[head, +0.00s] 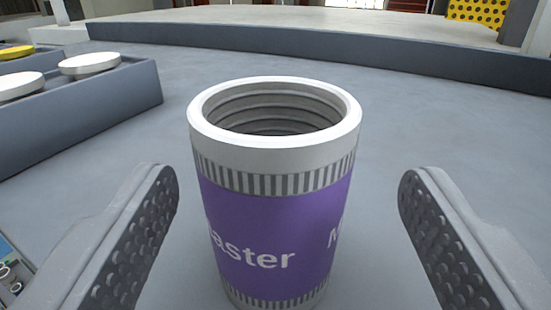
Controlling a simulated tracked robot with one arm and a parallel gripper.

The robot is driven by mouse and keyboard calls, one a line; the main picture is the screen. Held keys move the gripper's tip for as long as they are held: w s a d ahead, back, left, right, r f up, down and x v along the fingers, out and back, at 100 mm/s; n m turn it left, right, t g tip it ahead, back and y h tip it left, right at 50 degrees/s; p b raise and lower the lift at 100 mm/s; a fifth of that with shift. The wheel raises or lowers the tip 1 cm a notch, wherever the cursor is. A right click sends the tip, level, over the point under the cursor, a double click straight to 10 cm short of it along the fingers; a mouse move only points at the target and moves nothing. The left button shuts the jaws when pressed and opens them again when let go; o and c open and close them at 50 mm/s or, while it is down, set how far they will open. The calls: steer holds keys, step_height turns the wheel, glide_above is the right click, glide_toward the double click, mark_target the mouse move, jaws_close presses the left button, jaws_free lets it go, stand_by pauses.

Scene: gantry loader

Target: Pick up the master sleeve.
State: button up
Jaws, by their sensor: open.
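The master sleeve (270,215) stands upright on the grey surface in the middle of the head view. It is a white cylinder with an open, ribbed inside, a ridged edge and a purple band that reads "aster" in part. My gripper (290,200) is open, with one finger to the left of the sleeve and one to the right. A gap shows between each finger and the sleeve. The sleeve's base is near the bottom edge of the view.
A grey tray (120,98) with white round discs (90,63) and a yellow disc (15,52) stands at the left. A raised grey ledge (300,47) runs across the back. The floor (430,120) around the sleeve is clear. Small items show at the lower left edge.

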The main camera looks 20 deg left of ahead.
steer(key=p+x, duration=0.2)
steer(key=x, duration=0.3)
steer(key=shift+s+a+f, duration=0.1)
steer(key=shift+a+f, duration=0.05)
steer(key=shift+f, duration=0.05)
steer(key=shift+s, duration=0.1)
steer(key=shift+c, duration=0.3)
steer(key=c, duration=1.3)
steer(key=shift+o, duration=0.2)
steer(key=shift+r, duration=0.15)
